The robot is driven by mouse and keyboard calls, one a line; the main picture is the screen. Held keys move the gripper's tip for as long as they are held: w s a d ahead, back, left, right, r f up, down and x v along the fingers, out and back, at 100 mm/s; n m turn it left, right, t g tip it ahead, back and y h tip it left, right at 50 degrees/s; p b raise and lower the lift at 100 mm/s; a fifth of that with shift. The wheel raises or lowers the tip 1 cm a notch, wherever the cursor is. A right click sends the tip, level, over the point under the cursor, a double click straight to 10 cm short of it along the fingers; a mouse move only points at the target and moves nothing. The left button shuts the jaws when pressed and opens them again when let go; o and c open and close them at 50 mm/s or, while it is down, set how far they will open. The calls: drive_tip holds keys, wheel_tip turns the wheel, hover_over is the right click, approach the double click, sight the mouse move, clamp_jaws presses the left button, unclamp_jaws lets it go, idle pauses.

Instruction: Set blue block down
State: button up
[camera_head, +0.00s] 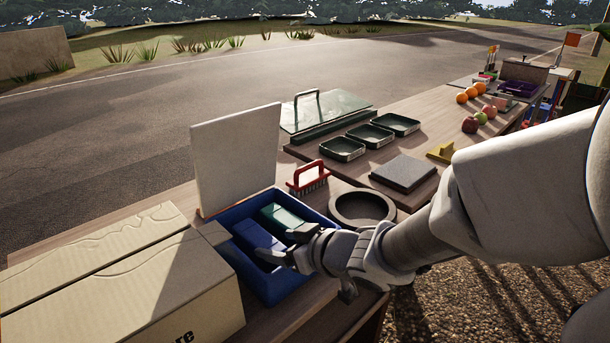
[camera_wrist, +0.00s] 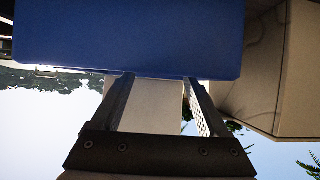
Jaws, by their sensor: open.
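The blue block (camera_head: 258,237) lies inside the blue bin (camera_head: 262,285), beside a green block (camera_head: 280,217). My gripper (camera_head: 284,245) is at the bin, its fingers open at the right end of the blue block. In the wrist view a large blue surface, which looks like the blue block (camera_wrist: 130,38), fills the upper part, just beyond the spread fingertips (camera_wrist: 160,78). Whether the fingers still touch the block cannot be told.
A white board (camera_head: 238,160) stands upright behind the bin. A cardboard box (camera_head: 130,285) is close on the left. A red-handled brush (camera_head: 308,178) and a round dark bowl (camera_head: 362,208) stand to the right. Green trays (camera_head: 342,149) and fruit are farther along.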

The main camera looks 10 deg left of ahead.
sight(264, 241)
drive_tip(key=b+x, duration=0.3)
drive_tip(key=x, duration=0.2)
drive_tip(key=shift+s, duration=0.15)
drive_tip(key=shift+w+a, duration=0.2)
drive_tip(key=shift+a, duration=0.05)
drive_tip(key=shift+r, duration=0.1)
drive_tip(key=shift+c, duration=0.3)
clamp_jaws()
